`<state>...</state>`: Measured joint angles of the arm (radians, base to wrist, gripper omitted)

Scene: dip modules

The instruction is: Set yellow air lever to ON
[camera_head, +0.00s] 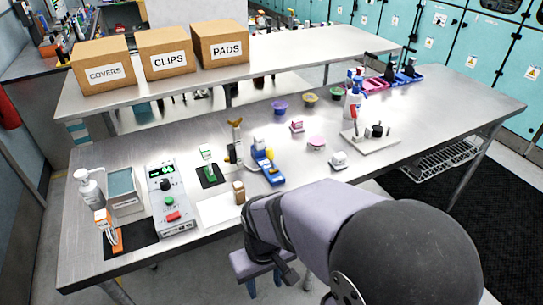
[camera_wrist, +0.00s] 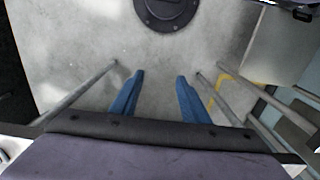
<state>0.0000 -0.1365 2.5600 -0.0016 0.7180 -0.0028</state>
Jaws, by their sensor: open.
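The yellow air lever seems to be the brass-yellow T-shaped handle (camera_head: 235,123) on an upright fitting, left of centre on the steel table. Its markings are too small to read, so I cannot tell its setting. My gripper (camera_head: 264,283) hangs in front of the table's front edge, well apart from the lever. In the wrist view my gripper (camera_wrist: 159,76) has its two blue fingers spread apart with nothing between them. That view shows the floor below, and the lever is not in it.
A control box (camera_head: 169,200) with a green display stands to the left of the lever. A blue device (camera_head: 269,172) with a yellow part is to its right. A small wooden block (camera_head: 239,192) is in front. Labelled boxes (camera_head: 168,52) sit on the raised shelf behind.

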